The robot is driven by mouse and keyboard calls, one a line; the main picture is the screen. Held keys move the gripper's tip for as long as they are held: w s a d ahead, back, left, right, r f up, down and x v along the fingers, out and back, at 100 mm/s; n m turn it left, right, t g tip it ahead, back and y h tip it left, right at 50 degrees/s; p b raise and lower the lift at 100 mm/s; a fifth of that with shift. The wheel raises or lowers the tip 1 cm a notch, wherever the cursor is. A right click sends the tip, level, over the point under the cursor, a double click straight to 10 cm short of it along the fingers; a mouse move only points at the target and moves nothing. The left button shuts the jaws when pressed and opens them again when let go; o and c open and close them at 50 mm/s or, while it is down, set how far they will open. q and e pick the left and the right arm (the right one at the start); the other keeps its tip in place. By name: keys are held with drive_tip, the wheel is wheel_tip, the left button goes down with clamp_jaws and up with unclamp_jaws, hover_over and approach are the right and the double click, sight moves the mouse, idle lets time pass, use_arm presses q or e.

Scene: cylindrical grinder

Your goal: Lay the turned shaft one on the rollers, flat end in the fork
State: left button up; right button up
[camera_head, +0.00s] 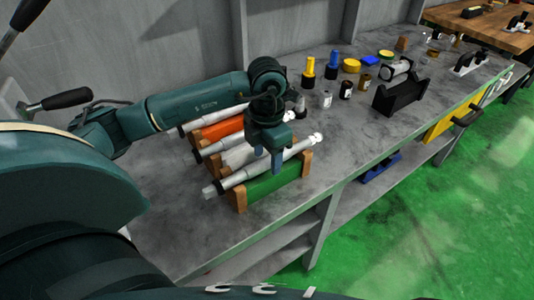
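Three pale metal turned shafts lie side by side on wooden-ended racks on the grey bench. The front shaft (242,176) lies over a green rack (272,184), with its knobbed end to the upper right. The middle shaft (218,147) lies over a white rack, and the back shaft (200,122) over an orange one (222,131). I cannot tell which is shaft one. My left gripper (268,160) points down at the middle of the front shaft, its fingers at the shaft. Whether they are closed on it is hidden. My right gripper, the rollers and the fork do not show clearly.
The bench (330,135) holds small bottles and tins, a yellow-topped bottle (308,72), a blue-topped one (332,64), and a black stand (398,96) with a metal cylinder. A black-handled lever (66,98) is at the left. A grey wall stands behind.

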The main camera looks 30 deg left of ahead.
sight(267, 159)
use_arm(q)
drive_tip(key=shift+s+f, duration=0.1)
drive_tip(key=shift+f, duration=0.1)
wheel_tip(267, 159, up, 14)
drive_tip(key=shift+f, duration=0.25)
